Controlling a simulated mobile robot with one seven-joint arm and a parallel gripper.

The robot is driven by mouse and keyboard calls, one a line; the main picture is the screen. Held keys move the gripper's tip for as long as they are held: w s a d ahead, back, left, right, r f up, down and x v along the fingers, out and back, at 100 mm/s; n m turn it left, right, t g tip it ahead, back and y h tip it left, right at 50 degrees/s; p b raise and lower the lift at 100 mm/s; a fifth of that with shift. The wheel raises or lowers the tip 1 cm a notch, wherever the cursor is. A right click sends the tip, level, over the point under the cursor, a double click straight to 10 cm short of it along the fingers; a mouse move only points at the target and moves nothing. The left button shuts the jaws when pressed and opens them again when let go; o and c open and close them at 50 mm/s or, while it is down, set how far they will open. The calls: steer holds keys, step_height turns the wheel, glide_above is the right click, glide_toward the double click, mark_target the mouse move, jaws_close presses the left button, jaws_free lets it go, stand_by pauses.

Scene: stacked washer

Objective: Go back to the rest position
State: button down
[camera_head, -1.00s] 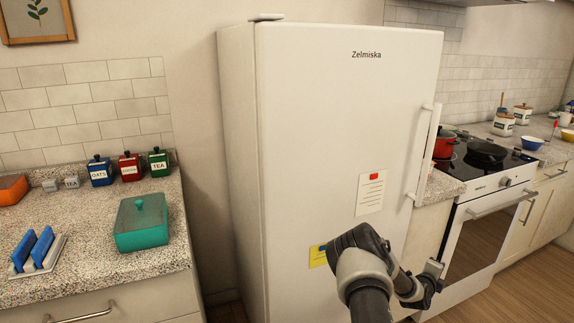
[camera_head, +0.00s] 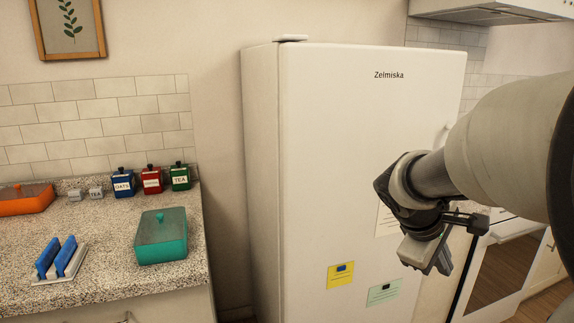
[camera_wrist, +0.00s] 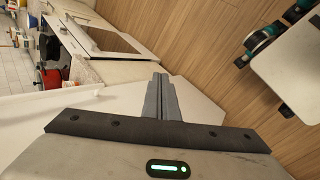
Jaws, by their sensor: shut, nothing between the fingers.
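My gripper (camera_head: 440,262) hangs at the end of my arm in the head view, in front of the lower right part of the white fridge. In the wrist view my gripper (camera_wrist: 161,80) has its two fingers together with nothing between them. My arm is folded and raised at the right of the head view, and it hides part of the fridge and the stove. The fridge (camera_head: 330,150) is closed, as far as its door shows.
A counter (camera_head: 110,280) at the left holds a teal box (camera_head: 161,237), an orange box (camera_head: 25,198), blue items on a rack (camera_head: 57,258) and several canisters (camera_head: 152,180). The oven (camera_head: 512,265) stands right of the fridge. Wooden floor (camera_wrist: 215,40) lies open before it.

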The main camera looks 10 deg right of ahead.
steer(key=s+a+r+m+t+y, duration=0.1)
steer(key=s+a+m+t+y, duration=0.15)
steer(key=s+a, duration=0.6)
steer(key=s+a+r+m+t+y, duration=0.1)
steer(key=s+a+m+y, duration=0.25)
steer(key=a, duration=1.05)
step_height(320, 180, up, 19)
steer(key=y+p, duration=0.1)
steer(key=p, duration=1.8)
steer(key=shift+w+a+r, duration=0.15)
steer(key=shift+w+a, duration=0.05)
steer(key=shift+w, duration=0.25)
